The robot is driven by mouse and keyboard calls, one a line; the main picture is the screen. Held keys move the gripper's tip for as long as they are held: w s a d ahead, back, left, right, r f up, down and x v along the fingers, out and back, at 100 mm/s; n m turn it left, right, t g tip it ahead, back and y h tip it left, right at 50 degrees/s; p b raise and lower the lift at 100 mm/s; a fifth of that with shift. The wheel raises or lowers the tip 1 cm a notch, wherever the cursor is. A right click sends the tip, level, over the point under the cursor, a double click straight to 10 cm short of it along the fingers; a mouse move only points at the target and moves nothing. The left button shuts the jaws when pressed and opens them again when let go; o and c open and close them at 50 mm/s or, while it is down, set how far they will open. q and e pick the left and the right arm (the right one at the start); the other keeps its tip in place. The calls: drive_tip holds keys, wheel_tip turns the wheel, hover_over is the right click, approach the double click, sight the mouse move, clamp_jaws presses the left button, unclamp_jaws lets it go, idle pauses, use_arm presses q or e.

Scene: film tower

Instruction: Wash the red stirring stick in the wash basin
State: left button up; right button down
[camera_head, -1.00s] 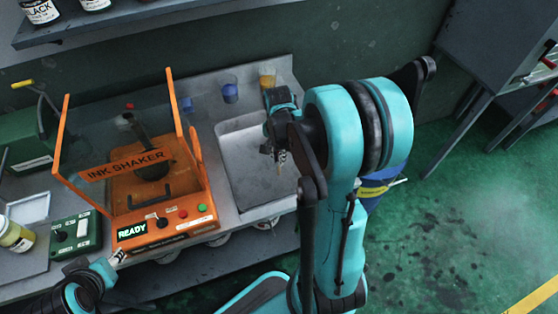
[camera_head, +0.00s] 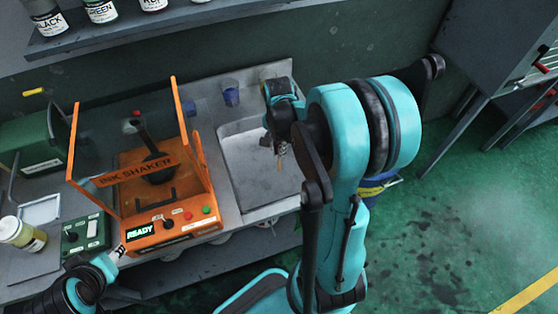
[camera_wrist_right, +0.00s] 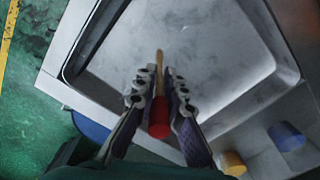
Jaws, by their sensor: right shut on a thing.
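The wash basin (camera_head: 258,165) is a grey metal sink set in the bench, right of the orange ink shaker. My right gripper (camera_head: 280,148) is above the basin. In the right wrist view, my right gripper (camera_wrist_right: 160,92) is shut on the stirring stick, which has a red end (camera_wrist_right: 159,130) and a light wooden shaft (camera_wrist_right: 160,65) pointing into the basin. Whether the tip touches the basin floor I cannot tell. My left gripper (camera_head: 116,254) is at the lower left by the shaker's front; its fingers are too small to read.
The ink shaker (camera_head: 160,190) with its raised guard stands left of the basin. A blue cup (camera_head: 231,96) sits behind the basin; a blue cup (camera_wrist_right: 286,137) and yellow cup (camera_wrist_right: 232,163) show in the wrist view. A shelf (camera_head: 150,22) with ink bottles hangs above.

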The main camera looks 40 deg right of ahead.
drive_tip(key=shift+r+p, duration=2.05)
drive_tip(key=shift+r, duration=0.85)
wheel_tip(320, 180, up, 4)
drive_tip(key=p, duration=0.3)
